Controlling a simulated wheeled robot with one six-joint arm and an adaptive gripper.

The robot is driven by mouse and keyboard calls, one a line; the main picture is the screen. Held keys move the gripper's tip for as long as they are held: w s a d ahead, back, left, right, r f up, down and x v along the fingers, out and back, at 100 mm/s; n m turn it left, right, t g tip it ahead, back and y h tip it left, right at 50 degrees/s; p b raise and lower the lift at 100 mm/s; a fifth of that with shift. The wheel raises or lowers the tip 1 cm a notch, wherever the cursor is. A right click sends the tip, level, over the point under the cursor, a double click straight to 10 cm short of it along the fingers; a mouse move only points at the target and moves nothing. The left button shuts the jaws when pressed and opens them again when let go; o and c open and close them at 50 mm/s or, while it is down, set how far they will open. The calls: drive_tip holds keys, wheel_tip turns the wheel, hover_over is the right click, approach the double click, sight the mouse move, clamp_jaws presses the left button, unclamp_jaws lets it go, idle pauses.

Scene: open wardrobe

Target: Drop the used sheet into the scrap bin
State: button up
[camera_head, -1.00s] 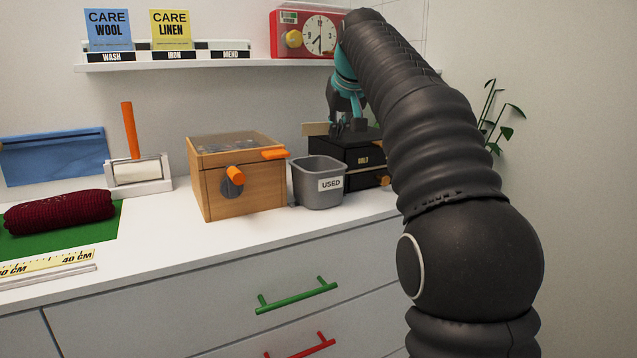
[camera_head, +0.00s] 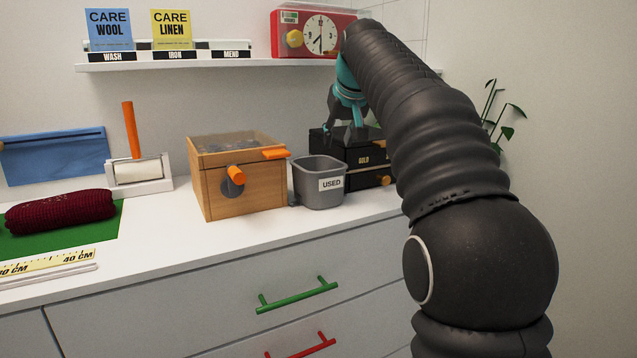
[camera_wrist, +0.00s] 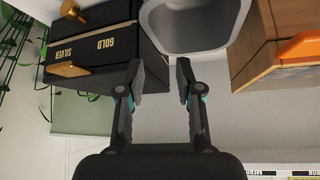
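The grey scrap bin (camera_head: 305,180), labelled USED, stands on the counter between the wooden box and the black drawer box. Part of its inside shows at the top of the wrist view (camera_wrist: 170,35), with no sheet in the part I see. My gripper (camera_head: 343,132) is above the black drawer box, behind and right of the bin. In the wrist view its two fingers (camera_wrist: 161,78) are apart with nothing between them. No used sheet can be made out; the bin floor is mostly hidden.
A wooden box (camera_head: 245,185) with orange knobs stands left of the bin. The black drawer box (camera_head: 350,150) is behind it. A lint roller (camera_head: 135,172) stands further left. A clock (camera_head: 320,35) sits on the shelf above.

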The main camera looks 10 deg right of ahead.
drive_tip(key=v, duration=1.2)
drive_tip(key=shift+s, duration=0.1)
drive_tip(key=s+a+f+g, duration=0.1)
drive_tip(key=s+f, duration=1.4)
drive_tip(key=f, duration=0.4)
drive_tip(key=s+a+f, duration=0.1)
drive_tip(key=s+f, duration=1.5)
drive_tip(key=f, duration=0.2)
drive_tip(key=shift+f+m+g, duration=0.3)
drive_tip(key=shift+f+g, duration=0.1)
